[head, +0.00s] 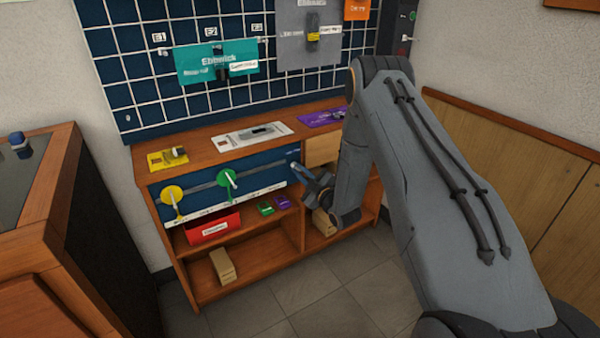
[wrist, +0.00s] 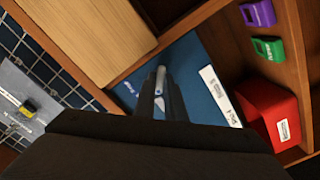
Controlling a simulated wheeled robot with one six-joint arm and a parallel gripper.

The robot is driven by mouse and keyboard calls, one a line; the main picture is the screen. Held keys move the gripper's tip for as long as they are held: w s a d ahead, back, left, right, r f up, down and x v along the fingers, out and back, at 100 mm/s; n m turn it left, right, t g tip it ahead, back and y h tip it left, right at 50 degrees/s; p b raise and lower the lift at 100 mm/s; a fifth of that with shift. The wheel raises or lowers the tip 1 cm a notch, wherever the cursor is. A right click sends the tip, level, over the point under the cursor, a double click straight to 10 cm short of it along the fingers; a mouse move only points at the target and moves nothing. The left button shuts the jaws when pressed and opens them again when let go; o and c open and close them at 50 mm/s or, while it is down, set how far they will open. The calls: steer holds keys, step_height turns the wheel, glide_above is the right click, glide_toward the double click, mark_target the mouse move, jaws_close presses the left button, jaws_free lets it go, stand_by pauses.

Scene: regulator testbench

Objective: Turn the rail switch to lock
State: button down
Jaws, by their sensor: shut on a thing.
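My gripper (head: 312,183) is at the right end of this panel. In the wrist view my gripper (wrist: 160,98) is shut on a pale grey switch handle (wrist: 161,77) that stands out from the blue panel (wrist: 185,62). The fingers hide most of this switch, and its setting cannot be read. A white label strip (wrist: 220,96) lies beside it.
Below the panel are a red bin (head: 213,227), a green padlock-like piece (head: 265,208) and a purple one (head: 282,202) on the shelf. A wooden front (wrist: 88,38) is close beside my gripper. Clear floor (head: 330,290) lies before the bench.

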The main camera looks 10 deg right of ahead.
steer(key=c, duration=1.8)
jaws_free()
steer(key=shift+v, duration=3.95)
